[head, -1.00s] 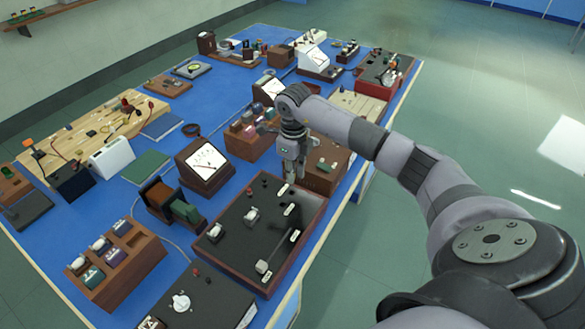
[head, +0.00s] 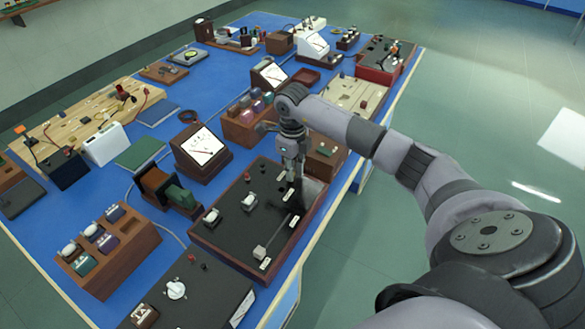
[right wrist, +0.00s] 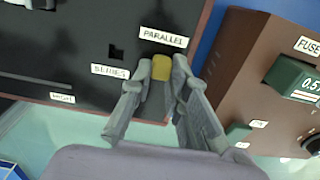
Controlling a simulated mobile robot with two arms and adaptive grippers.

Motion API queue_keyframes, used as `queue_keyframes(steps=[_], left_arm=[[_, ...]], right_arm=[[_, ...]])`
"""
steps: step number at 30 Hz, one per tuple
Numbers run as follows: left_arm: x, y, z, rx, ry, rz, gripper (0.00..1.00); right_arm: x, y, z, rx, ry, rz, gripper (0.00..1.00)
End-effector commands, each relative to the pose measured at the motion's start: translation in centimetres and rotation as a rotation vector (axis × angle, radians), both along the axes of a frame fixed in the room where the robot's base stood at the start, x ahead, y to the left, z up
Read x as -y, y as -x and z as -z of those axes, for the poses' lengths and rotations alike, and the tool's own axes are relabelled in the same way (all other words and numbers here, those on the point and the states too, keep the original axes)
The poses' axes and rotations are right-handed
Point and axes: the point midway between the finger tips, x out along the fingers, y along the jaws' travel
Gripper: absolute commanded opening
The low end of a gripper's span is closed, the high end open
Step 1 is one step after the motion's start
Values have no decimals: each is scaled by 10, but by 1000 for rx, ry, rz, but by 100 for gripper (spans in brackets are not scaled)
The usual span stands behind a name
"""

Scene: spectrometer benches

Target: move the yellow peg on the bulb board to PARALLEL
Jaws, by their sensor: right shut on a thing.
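The bulb board (head: 235,228) is a black panel in a brown frame near the table's right edge. In the right wrist view, its PARALLEL label (right wrist: 163,37) is just beyond the yellow peg (right wrist: 162,66). The SERIES label (right wrist: 110,71) is to the left, beside an empty dark square hole (right wrist: 116,51). My right gripper (head: 292,182) is over the board's far right part, fingers pointing down. It is shut on the yellow peg, beside PARALLEL. The peg's lower end is hidden, so I cannot tell how deep it sits. My left gripper is not in view.
A brown fuse box (right wrist: 232,85) stands close right of the board in the wrist view. Open floor lies right of the table.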

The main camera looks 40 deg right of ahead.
Motion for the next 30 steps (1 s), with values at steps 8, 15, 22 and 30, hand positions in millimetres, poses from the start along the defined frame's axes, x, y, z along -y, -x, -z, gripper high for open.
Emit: queue_keyframes(steps=[8,15,22,30], left_arm=[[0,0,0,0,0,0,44],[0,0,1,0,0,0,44],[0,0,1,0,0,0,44],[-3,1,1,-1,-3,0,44]], right_arm=[[0,0,0,1,0,1,0],[0,0,0,1,1,0,31],[0,0,0,0,0,0,39],[0,-1,-4,1,1,0,39]])
